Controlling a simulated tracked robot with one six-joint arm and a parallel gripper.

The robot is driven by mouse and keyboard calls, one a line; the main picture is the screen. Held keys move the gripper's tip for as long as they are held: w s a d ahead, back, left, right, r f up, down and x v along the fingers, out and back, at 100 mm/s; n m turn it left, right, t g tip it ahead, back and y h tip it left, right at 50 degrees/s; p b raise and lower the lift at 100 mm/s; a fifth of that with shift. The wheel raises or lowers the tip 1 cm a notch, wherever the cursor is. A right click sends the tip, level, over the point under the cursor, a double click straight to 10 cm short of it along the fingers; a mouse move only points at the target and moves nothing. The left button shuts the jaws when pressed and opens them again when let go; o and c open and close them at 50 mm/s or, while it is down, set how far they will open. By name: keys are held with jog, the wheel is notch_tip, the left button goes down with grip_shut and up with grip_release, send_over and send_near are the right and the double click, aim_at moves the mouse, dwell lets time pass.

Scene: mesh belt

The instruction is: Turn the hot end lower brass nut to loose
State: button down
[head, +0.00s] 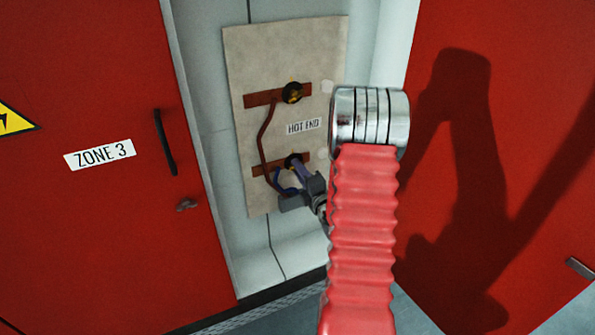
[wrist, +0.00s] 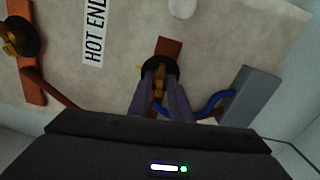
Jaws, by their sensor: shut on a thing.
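The lower brass nut (wrist: 159,65) sits on a round black terminal over a copper-brown bar, on the pale panel below the HOT END label (head: 303,126). My gripper (wrist: 161,82) reaches it from the front, with one finger on each side, and is shut on it. In the head view my gripper (head: 298,168) covers most of the lower terminal, so the nut barely shows there. How far the nut is turned cannot be told.
The upper terminal (head: 292,92) has a similar brass nut. A blue wire (wrist: 207,106) runs close beside my fingers to a grey block (wrist: 249,94). Red doors stand on both sides of the panel.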

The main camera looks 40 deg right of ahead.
jog(key=shift+a+f+n, duration=0.1)
jog(key=shift+f+n, duration=0.05)
jog(key=shift+n, duration=1)
jog(key=shift+a+f+n, duration=0.1)
jog(key=shift+n, duration=1.05)
jog(key=c, duration=2)
grip_release()
jog(key=shift+o, duration=0.4)
jog(key=shift+d, duration=0.1)
jog(key=shift+r, duration=0.1)
jog(key=v, duration=1.3)
jog(key=shift+s, duration=0.35)
